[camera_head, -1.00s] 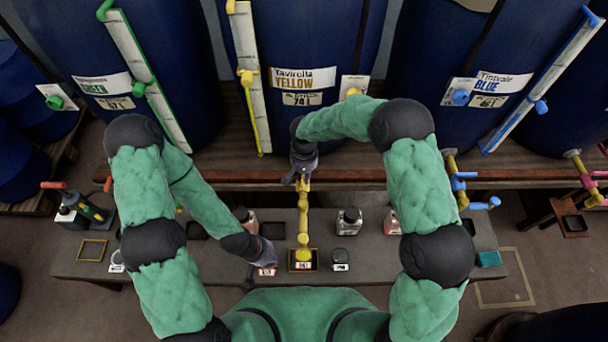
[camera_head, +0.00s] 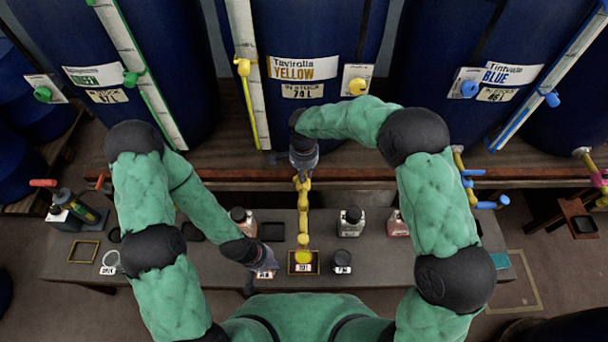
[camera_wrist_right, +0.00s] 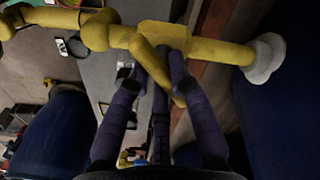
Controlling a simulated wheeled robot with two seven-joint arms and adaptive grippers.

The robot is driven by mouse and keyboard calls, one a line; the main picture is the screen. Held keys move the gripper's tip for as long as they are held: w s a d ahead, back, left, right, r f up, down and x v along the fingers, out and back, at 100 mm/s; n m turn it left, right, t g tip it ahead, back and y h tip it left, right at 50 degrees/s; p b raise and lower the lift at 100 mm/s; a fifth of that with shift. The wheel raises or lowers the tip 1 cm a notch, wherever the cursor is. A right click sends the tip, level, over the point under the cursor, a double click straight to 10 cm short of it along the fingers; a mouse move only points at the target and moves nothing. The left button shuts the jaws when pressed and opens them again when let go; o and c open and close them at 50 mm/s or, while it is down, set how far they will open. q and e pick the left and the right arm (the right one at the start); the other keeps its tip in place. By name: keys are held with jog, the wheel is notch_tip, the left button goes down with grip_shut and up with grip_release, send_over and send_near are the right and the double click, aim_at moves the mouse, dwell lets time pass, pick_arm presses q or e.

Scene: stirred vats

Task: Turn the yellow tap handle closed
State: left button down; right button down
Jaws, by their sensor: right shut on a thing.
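The yellow tap (camera_head: 303,205) hangs from the middle vat, labelled yellow, and its spout end is above a small dark tray (camera_head: 291,270). My right gripper (camera_head: 302,176) is at the upper part of this tap. In the right wrist view, the gripper (camera_wrist_right: 155,75) is shut on the yellow tap handle (camera_wrist_right: 152,66), a bar lying slantwise across the yellow pipe (camera_wrist_right: 222,52). The fingers partly hide the handle and valve body. My left gripper (camera_head: 258,267) is low beside a small labelled container (camera_head: 266,275); its fingers are too hidden to judge.
The blue vat (camera_head: 440,40) and green vat (camera_head: 160,50) stand on either side of the yellow vat (camera_head: 300,30). Small bottles (camera_head: 351,221) and a black-lidded jar (camera_head: 342,262) stand on the grey bench (camera_head: 400,265), close to the tap.

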jog(key=m, duration=0.2)
jog(key=m+b, duration=0.1)
jog(key=m, duration=0.1)
jog(key=shift+s+f+m, duration=0.15)
jog(key=shift+m, duration=0.15)
jog(key=shift+a+m+b, duration=0.1)
jog(key=shift+m+b, duration=0.55)
jog(key=shift+m, duration=1.15)
jog(key=c, duration=1.1)
grip_release()
jog(key=shift+r, duration=0.2)
jog(key=shift+r, duration=0.25)
notch_tip(320, 180, up, 11)
jog(key=shift+r, duration=0.15)
